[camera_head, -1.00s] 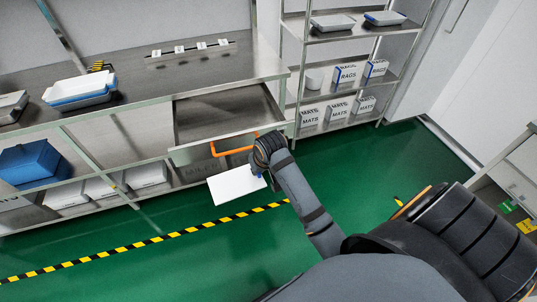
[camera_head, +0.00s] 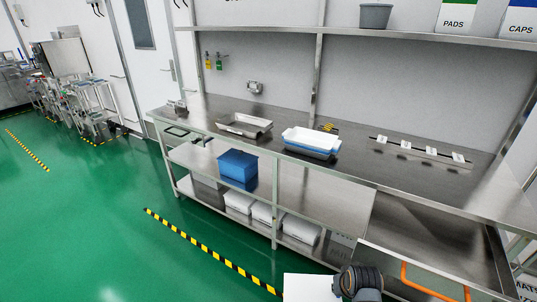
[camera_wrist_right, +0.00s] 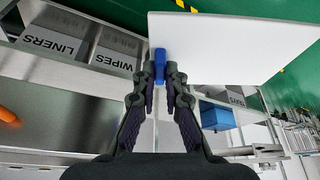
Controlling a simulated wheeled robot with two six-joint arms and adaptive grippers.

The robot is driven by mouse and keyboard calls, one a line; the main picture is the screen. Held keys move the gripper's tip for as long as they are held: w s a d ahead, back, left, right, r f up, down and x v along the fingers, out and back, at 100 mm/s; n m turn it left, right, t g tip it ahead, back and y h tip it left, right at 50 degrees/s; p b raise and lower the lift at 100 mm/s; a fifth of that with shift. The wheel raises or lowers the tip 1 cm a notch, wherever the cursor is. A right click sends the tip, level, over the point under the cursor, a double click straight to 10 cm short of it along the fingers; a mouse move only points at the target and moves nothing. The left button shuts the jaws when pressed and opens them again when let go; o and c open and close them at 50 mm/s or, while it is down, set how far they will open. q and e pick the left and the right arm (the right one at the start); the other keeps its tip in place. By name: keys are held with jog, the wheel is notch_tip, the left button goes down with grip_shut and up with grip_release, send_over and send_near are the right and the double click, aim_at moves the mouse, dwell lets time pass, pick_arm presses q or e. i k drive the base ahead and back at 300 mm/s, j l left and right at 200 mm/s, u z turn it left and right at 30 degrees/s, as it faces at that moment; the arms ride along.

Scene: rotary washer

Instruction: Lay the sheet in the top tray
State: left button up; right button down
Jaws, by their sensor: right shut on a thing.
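The white sheet (camera_head: 308,288) is at the bottom edge of the head view, partly cut off, in front of the bench. My right gripper (camera_wrist_right: 160,75) is shut on the blue tab (camera_wrist_right: 160,58) at the sheet's edge, and the sheet (camera_wrist_right: 230,45) extends flat beyond the fingers in the wrist view. A white tray (camera_head: 312,137) sits on top of a blue tray (camera_head: 308,152) on the bench top, well away from the sheet. My left gripper is not in view.
The steel bench (camera_head: 350,170) also bears a shallow metal tray (camera_head: 244,125) and several small white labelled holders (camera_head: 420,150). An open drawer with an orange handle (camera_head: 430,285) juts out at lower right. A blue bin (camera_head: 238,168) is on the lower shelf.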

aim_at(310, 143)
jog(key=i+j+u, duration=0.45)
jog(key=i+u, duration=0.25)
jog(key=i+j+u, duration=0.1)
jog(key=i+u, duration=0.2)
jog(key=i+j+z, duration=0.1)
jog(key=i+z, duration=0.3)
jog(key=i+j+z, duration=0.15)
jog(key=i+z, duration=0.15)
jog(key=z, duration=0.15)
jog(key=i+j+z, duration=0.25)
jog(key=z, duration=0.15)
